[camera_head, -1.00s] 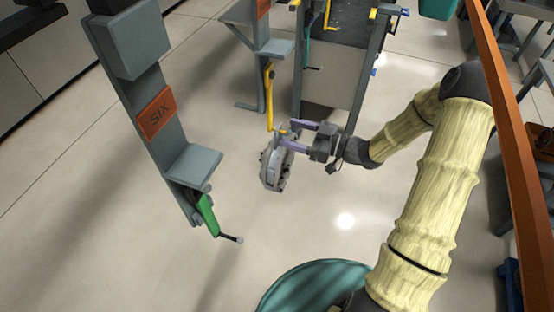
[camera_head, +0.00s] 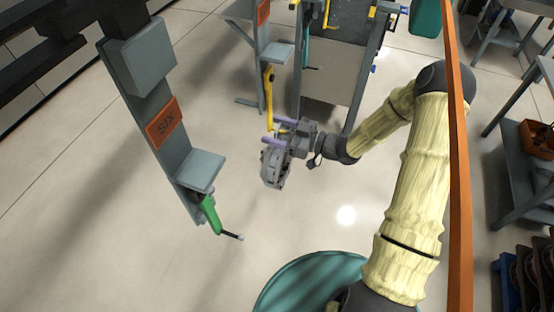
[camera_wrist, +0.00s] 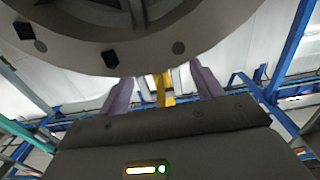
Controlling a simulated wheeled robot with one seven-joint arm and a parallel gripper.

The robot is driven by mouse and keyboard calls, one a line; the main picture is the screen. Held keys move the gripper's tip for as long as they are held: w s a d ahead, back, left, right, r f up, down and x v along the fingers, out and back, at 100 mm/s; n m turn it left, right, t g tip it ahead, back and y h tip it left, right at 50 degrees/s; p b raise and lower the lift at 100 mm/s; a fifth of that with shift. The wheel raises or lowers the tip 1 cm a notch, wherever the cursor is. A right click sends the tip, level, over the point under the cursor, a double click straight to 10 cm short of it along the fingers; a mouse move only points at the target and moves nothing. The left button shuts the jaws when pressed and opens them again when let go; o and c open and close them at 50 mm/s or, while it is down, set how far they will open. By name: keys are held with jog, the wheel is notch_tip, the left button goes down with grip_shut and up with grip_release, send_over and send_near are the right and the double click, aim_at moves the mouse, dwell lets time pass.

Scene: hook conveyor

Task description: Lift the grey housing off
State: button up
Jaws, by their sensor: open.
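The grey housing (camera_head: 274,168), a round part with dark spots on its rim, hangs at the lower end of a yellow hook (camera_head: 268,88) in the head view. My gripper (camera_head: 268,129) is open, with its two purple fingers at the hook's lower end, just above the housing. In the wrist view the housing (camera_wrist: 130,35) fills the top, close to the camera. The yellow hook (camera_wrist: 164,90) shows between the two spread fingers (camera_wrist: 163,88). The housing hides part of the fingers, so I cannot tell whether they touch anything.
A grey hanger with an orange SIX plate (camera_head: 165,122) and an empty green hook (camera_head: 210,214) stands at left. A grey panel (camera_head: 330,80) with more hooks is behind. An orange post (camera_head: 459,170) passes close on the right. The floor below the housing is clear.

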grip_shut()
dwell(0.4)
jog(key=shift+r, duration=0.15)
jog(key=shift+r+b, duration=0.85)
jog(key=shift+r, duration=0.7)
jog(key=b+v, duration=0.5)
jog(key=v, duration=1.3)
jog(key=shift+r, duration=0.15)
jog(key=shift+f+b, duration=0.4)
jog(key=shift+f, duration=0.45)
